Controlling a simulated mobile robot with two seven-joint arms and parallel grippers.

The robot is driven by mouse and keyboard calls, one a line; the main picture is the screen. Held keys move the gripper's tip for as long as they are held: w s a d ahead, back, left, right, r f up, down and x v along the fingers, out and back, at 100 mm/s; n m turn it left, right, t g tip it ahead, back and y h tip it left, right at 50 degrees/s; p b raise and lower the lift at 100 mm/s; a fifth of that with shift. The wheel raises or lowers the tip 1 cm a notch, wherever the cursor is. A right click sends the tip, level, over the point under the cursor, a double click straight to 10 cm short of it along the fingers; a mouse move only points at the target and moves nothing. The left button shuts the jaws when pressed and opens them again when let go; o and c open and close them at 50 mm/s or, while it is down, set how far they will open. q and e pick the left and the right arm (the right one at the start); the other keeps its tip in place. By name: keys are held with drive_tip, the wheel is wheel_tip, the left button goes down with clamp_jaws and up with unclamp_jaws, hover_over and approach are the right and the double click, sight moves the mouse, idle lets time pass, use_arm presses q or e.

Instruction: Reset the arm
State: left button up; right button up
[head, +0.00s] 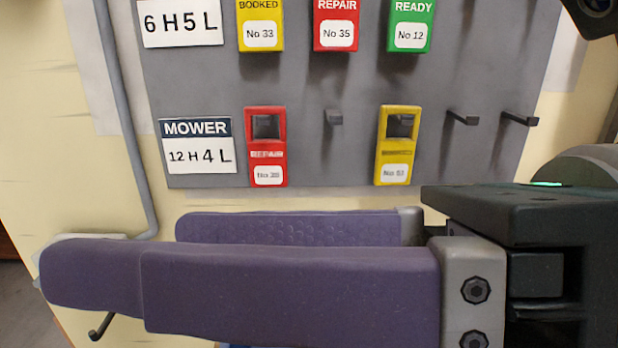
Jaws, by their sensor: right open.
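My right gripper (112,250) comes in from the right and fills the lower part of the head view. Its two long purple fingers point left and stand apart, with no object visible between them. The fingers are in front of and below the grey board (330,160), and no tag is seen in the gripper. The near finger hides part of the far one. My left gripper is not in view.
On the board's lower row hang a red tag (268,175) and a yellow tag (394,172), beside a MOWER label (199,155). Bare hooks (462,118) stick out. Upper tags are yellow, red (336,12) and green. A grey pipe (128,130) runs down the left wall.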

drive_tip(key=w+d+r+m+t+y+p, duration=0.1)
drive_tip(key=w+d+r+m+t+p, duration=0.15)
drive_tip(key=r+m+t, duration=0.35)
drive_tip(key=w+d+r+m+t+p, duration=0.1)
drive_tip(key=w+r+m+t+p, duration=0.1)
drive_tip(key=w+r+m+t, duration=0.4)
drive_tip(key=w+d+r+m+t+h+p, duration=0.2)
drive_tip(key=d+m+h, duration=0.35)
drive_tip(key=m, duration=0.35)
drive_tip(key=w+d+r+m+t+h+p, duration=0.1)
drive_tip(key=d+r+m+t+h+p, duration=0.15)
drive_tip(key=d+m+h, duration=0.4)
drive_tip(key=s+d+f+m+g+h+p, duration=0.3)
drive_tip(key=s+d+f+m+g, duration=0.1)
drive_tip(key=f+m, duration=0.25)
drive_tip(key=s+d+f+m+g+h+p, duration=0.35)
drive_tip(key=f+m+g, duration=0.2)
drive_tip(key=m, duration=0.25)
drive_tip(key=s+f+m+g+p, duration=0.25)
drive_tip(key=s+f+g, duration=0.2)
drive_tip(key=s, duration=0.55)
use_arm(q)
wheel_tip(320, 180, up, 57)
drive_tip(key=p, duration=3.7)
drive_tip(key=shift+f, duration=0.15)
use_arm(e)
wheel_tip(320, 180, up, 37)
drive_tip(key=s+a+g+y, duration=0.1)
drive_tip(key=s, duration=0.1)
drive_tip(key=shift+m, duration=0.35)
